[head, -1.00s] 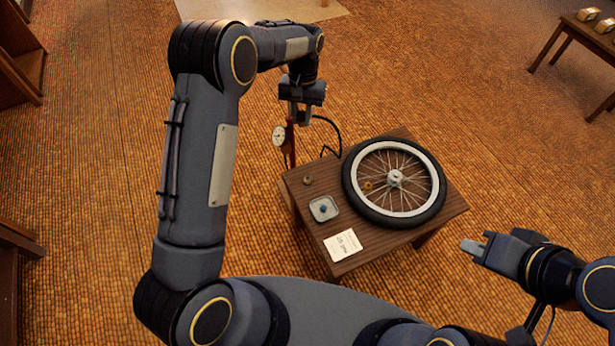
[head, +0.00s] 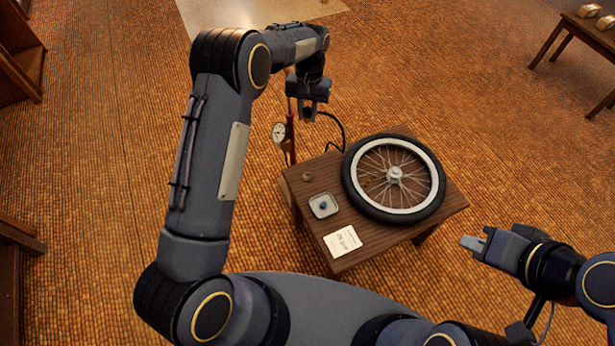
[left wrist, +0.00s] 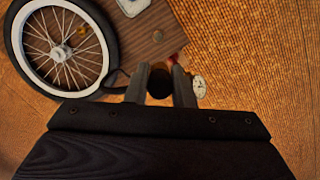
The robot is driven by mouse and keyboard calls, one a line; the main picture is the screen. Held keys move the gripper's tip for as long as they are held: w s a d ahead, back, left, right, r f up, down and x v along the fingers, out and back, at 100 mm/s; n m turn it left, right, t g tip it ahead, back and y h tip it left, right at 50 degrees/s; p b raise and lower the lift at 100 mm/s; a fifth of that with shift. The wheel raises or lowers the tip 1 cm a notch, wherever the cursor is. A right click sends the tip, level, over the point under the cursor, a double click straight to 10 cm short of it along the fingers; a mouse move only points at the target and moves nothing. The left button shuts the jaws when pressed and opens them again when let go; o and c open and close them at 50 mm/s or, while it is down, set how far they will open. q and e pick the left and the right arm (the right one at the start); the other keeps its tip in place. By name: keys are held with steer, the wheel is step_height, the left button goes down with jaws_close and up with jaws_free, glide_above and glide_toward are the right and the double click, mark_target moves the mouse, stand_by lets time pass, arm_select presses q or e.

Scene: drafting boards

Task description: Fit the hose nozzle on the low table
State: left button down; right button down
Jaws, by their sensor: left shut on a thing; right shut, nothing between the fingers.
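My left gripper (head: 308,113) is shut on a small dark piece, the hose nozzle (left wrist: 160,82), held beyond the back left corner of the low table (head: 375,248). The black hose (head: 342,128) loops from near this gripper down to the table's back edge. The bicycle wheel (head: 435,180) with black tyre and white rim lies flat on the table, to the right of the nozzle and apart from it. A red pump (head: 291,137) with a white round gauge (head: 279,132) stands beside the table's left edge. My right gripper (head: 472,243) is shut and empty, right of the table.
On the table are a small brass-coloured ring (head: 307,176), a square dish (head: 314,209) with a blue piece in it, and a white card (head: 343,241). Another table (head: 570,35) stands at the far right. Wooden furniture is along the left. The floor between is clear.

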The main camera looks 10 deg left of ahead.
arm_select(q)
steer(key=b, duration=0.9)
glide_above(307, 175)
steer(key=shift+f, duration=7.85)
steer(key=shift+w+f+b, duration=0.2)
steer(key=shift+f+b, duration=3.6)
steer(key=shift+f, duration=1.8)
steer(key=shift+f+b, duration=1)
steer(key=shift+f, duration=0.3)
steer(key=c, duration=1.7)
jaws_free()
steer(key=o, duration=0.5)
steer(key=shift+o, duration=0.2)
